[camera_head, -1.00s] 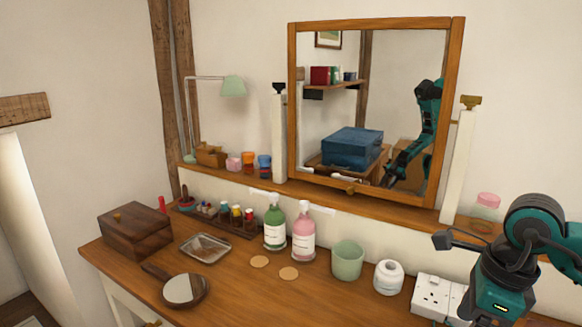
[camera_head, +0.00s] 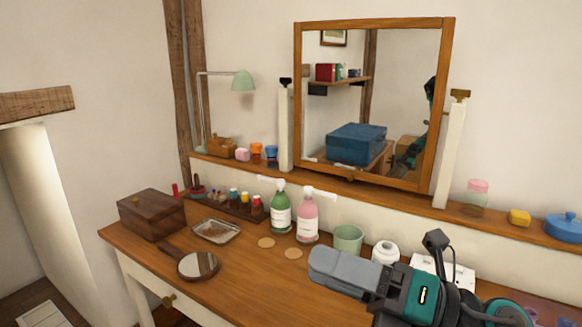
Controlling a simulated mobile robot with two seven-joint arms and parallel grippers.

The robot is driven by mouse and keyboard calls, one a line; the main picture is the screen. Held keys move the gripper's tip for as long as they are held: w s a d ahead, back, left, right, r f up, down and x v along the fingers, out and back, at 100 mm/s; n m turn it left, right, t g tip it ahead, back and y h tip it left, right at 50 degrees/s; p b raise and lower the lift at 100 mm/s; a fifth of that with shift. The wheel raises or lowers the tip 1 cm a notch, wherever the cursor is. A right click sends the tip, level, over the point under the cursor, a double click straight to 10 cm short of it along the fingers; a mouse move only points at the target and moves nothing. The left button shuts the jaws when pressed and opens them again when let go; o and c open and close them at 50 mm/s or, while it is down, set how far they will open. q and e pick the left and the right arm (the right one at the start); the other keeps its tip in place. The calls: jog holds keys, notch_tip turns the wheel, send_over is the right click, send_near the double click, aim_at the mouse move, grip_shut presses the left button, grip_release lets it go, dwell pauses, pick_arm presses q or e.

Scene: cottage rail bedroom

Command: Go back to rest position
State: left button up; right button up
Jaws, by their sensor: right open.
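My right gripper (camera_head: 335,270) reaches in from the lower right, above the wooden dressing table (camera_head: 235,292). Its grey fingers point left, and no object shows in them. It is open, though from this side the fingers overlap and the gap hardly shows. It partly covers the table's right half, near the green cup (camera_head: 348,238) and the white round jar (camera_head: 385,252) behind it. My left gripper is not in view.
Green (camera_head: 281,212) and pink (camera_head: 307,220) bottles stand towards the table's back. A dark wooden box (camera_head: 152,213), metal tray (camera_head: 216,230) and hand mirror (camera_head: 198,265) lie left. A framed mirror (camera_head: 299,100) stands behind. White sockets (camera_head: 463,272) sit behind my arm.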

jog(key=w+d+f+m+t+h, duration=0.25)
jog(key=d+m+t+h, duration=0.45)
jog(key=m, duration=0.6)
jog(key=w+d+f+m+t+h, duration=0.25)
jog(key=d+m+t+h, duration=0.45)
jog(key=m, duration=0.6)
notch_tip(320, 180, down, 8)
jog(key=s+d+m+g+h, duration=0.2)
jog(key=m+g+h, duration=0.3)
jog(key=m+h, duration=0.1)
jog(key=s+f+m+g+y, duration=0.1)
jog(key=s+f+m+g, duration=0.5)
jog(key=s+f+g, duration=1.05)
jog(key=w+a+f+t+y+p, duration=0.1)
jog(key=w+f+t, duration=0.1)
jog(key=t, duration=0.3)
jog(key=w+a+f+n+t+p, duration=0.1)
jog(key=w+a+f+t, duration=0.1)
jog(key=t, duration=0.4)
jog(key=shift+w+a+f+y, duration=0.15)
jog(key=shift+w+f+y, duration=0.25)
jog(key=shift+w+f, duration=0.3)
